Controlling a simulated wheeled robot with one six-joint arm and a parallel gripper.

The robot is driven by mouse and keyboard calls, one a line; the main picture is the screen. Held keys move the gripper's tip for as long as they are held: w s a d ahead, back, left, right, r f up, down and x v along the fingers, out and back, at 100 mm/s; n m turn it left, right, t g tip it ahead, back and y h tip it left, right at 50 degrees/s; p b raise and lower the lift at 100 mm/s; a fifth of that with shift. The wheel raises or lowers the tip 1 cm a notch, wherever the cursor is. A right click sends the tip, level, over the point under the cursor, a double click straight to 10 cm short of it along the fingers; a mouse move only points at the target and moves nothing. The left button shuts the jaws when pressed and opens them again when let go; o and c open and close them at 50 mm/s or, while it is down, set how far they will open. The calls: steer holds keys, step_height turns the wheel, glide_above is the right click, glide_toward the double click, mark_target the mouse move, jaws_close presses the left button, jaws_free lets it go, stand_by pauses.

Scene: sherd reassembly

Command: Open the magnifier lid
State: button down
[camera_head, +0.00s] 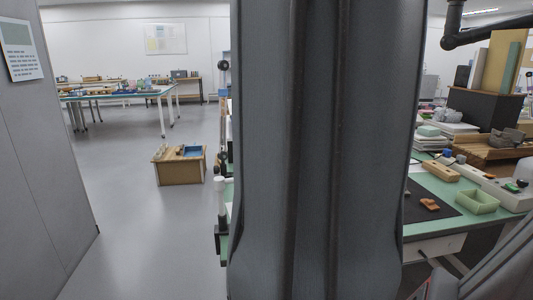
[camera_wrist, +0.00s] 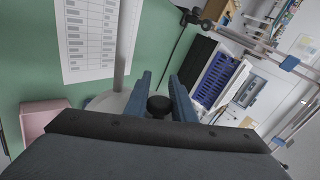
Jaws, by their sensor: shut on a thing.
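In the wrist view my gripper (camera_wrist: 160,88) has its two blue fingers on either side of a round black knob (camera_wrist: 158,105) and is shut on it. A pale grey rounded part (camera_wrist: 112,102), perhaps the magnifier lid, shows just left of the fingers; much of it is hidden behind them and the wrist. I cannot tell whether the lid is raised or closed. In the head view my own grey arm blocks the middle, and neither the gripper nor the magnifier can be made out there.
The wrist view shows a green worktop (camera_wrist: 30,60), a printed sheet (camera_wrist: 95,35), a pink box (camera_wrist: 42,115), a grey post (camera_wrist: 124,65) and a blue-slotted rack (camera_wrist: 215,80). In the head view, a green tray (camera_head: 477,202) and dark mat (camera_head: 425,190) lie right; open floor is left.

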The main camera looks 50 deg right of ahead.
steer(key=shift+a+f, duration=0.15)
steer(key=shift+f, duration=0.15)
steer(key=c, duration=1.5)
jaws_free()
steer(key=shift+c, duration=0.2)
steer(key=shift+r, duration=0.1)
steer(key=p+v, duration=0.3)
steer(key=v, duration=0.4)
steer(key=shift+s+r, duration=0.25)
steer(key=shift+r, duration=0.05)
